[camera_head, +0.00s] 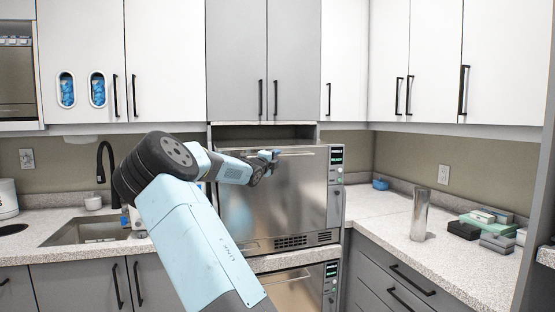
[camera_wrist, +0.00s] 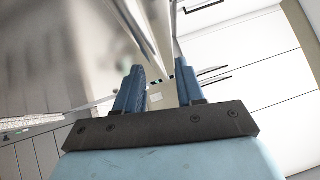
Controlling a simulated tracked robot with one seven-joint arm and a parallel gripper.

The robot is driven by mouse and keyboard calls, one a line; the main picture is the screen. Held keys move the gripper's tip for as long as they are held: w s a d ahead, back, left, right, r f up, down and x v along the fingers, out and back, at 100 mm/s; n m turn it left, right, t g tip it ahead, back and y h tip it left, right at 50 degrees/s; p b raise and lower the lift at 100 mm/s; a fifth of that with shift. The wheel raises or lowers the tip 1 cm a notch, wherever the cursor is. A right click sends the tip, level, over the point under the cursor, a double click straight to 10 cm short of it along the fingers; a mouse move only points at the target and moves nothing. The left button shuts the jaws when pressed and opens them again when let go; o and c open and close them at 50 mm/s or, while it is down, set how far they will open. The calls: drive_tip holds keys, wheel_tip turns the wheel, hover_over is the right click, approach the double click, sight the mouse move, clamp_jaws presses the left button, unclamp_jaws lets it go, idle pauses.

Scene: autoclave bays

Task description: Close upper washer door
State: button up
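The upper washer door (camera_head: 285,205) is a brushed steel panel in the middle of the head view. It stands upright, and I cannot tell whether it is fully flush with its frame. My gripper (camera_head: 274,155) is at the door's top edge, near the bar handle there. In the wrist view my gripper (camera_wrist: 160,76) has its two blue fingers apart, with a visible gap between them. A pale metal edge runs down toward this gap from above. I cannot tell whether a finger touches it. My forearm hides the door's left part.
A lower washer (camera_head: 300,288) sits below. The control panel (camera_head: 335,165) is right of the upper door. A steel cylinder (camera_head: 420,214) and a stack of dark and grey boxes (camera_head: 487,228) stand on the right counter. A sink (camera_head: 85,232) is at left. Cabinets hang above.

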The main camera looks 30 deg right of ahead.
drive_tip(key=v, duration=1.3)
drive_tip(key=shift+d, duration=0.1)
